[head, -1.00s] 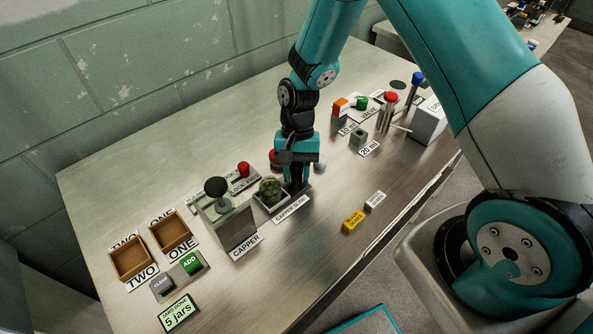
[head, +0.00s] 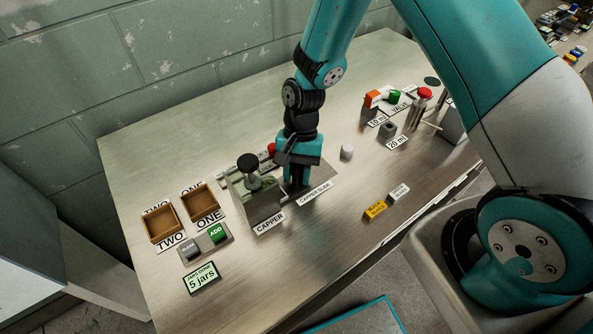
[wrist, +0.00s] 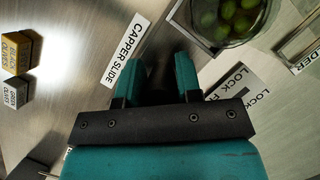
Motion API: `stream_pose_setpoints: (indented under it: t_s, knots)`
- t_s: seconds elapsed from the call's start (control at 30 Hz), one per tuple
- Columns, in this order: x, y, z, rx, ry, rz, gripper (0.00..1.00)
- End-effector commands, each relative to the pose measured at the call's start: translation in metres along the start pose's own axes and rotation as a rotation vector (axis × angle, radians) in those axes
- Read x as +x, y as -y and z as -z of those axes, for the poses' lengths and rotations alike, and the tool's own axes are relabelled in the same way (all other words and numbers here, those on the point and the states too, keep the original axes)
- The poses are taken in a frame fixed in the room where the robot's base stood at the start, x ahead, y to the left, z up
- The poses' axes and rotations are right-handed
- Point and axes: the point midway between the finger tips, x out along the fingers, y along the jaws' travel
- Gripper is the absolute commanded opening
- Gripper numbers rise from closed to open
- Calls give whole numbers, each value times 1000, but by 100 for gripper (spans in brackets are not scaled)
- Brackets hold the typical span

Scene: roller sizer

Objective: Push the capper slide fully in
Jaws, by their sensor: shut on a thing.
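The capper (head: 264,208) is a grey metal block with a black knob on top. The capper slide is a tray just right of it; its grey rim shows in the wrist view (wrist: 184,22). A glass jar of green olives (wrist: 232,20) stands in the tray, and in the head view it is mostly hidden at the capper. My gripper (wrist: 158,80) is low over the table, with its fingers around the slide's dark handle (wrist: 158,70). In the head view my gripper (head: 294,190) hides most of the slide and handle.
A CAPPER SLIDE label (head: 314,193) lies in front. A red lock knob (head: 271,149) is behind my gripper. A small white piece (head: 347,152) stands to the right. Yellow and white olive blocks (head: 375,210) are near the front edge. Wooden bins (head: 163,224) stand left.

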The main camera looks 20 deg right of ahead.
Motion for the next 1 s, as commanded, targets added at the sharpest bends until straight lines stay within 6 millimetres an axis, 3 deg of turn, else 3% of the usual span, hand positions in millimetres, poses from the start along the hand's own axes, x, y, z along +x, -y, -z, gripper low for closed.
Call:
stream_pose_setpoints:
  t_s: [0.03,0.07,0.13,0.17,0.43,0.57,0.67,1.0]
  knots:
    - [-1,1,0,0,-2,2,0]
    - [-1,1,0,0,-2,2,39]
    - [-1,1,0,0,-2,2,55]
    - [-1,1,0,0,-2,2,58]
    - [-1,0,0,0,-1,1,58]
    - [-11,1,1,0,-4,3,58]
    - [-28,1,1,-1,-5,4,58]
    - [-114,1,1,-1,-7,6,58]
